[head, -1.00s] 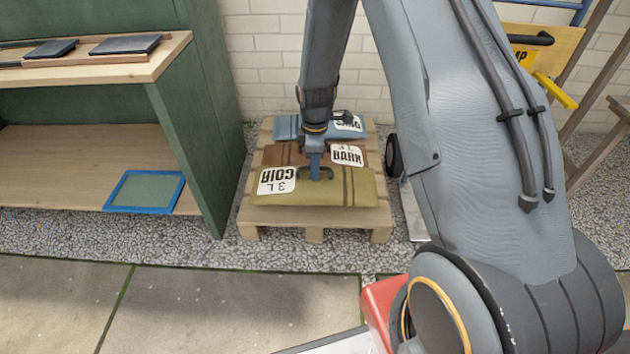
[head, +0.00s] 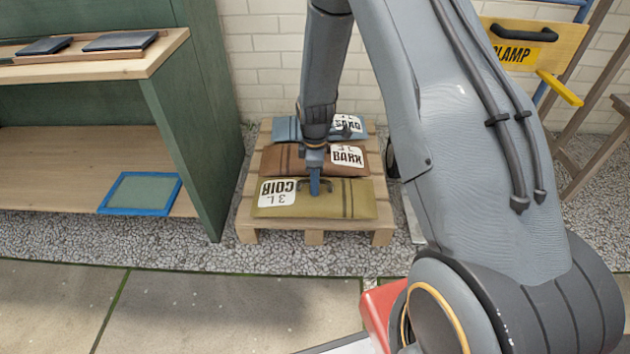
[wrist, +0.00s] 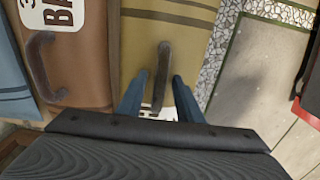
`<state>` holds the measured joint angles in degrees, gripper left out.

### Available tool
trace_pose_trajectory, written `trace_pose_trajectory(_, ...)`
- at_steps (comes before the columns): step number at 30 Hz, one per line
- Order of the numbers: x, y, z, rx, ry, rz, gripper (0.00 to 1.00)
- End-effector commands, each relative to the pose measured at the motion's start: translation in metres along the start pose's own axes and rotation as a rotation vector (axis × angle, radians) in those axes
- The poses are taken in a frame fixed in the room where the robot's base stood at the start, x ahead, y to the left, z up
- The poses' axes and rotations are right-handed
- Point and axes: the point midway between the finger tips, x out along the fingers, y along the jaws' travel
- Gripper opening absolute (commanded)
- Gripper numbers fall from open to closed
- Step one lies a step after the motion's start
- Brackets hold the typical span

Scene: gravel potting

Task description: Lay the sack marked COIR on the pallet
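The olive-yellow sack marked COIR (head: 340,205) lies flat on the front part of the wooden pallet (head: 310,226), its label at its left end. Its dark handle shows in the wrist view (wrist: 161,72). My gripper (head: 315,188) is down at this handle. In the wrist view my gripper (wrist: 159,82) has its two blue fingers apart, one on each side of the handle, with a gap to it. The sack (wrist: 190,35) fills the middle of the wrist view; part of it is hidden behind my gripper.
A brown sack marked BARK (head: 280,158) lies just behind, and a blue sack (head: 287,128) lies behind that, against the brick wall. A green shelf unit (head: 195,130) stands close on the left. Gravel and paving are clear in front.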

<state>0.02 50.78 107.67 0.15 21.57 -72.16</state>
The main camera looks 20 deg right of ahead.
Motion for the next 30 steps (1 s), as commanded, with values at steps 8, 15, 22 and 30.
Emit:
trace_pose_trajectory(8,-0.002,0.000,0.000,0.000,0.000,0.000,0.32)
trace_pose_trajectory(15,-0.035,0.000,0.000,0.000,0.001,0.002,0.32)
trace_pose_trajectory(22,-0.083,-0.001,0.000,0.000,0.000,0.001,0.32)
trace_pose_trajectory(30,-0.117,0.000,0.000,0.000,0.000,0.000,0.32)
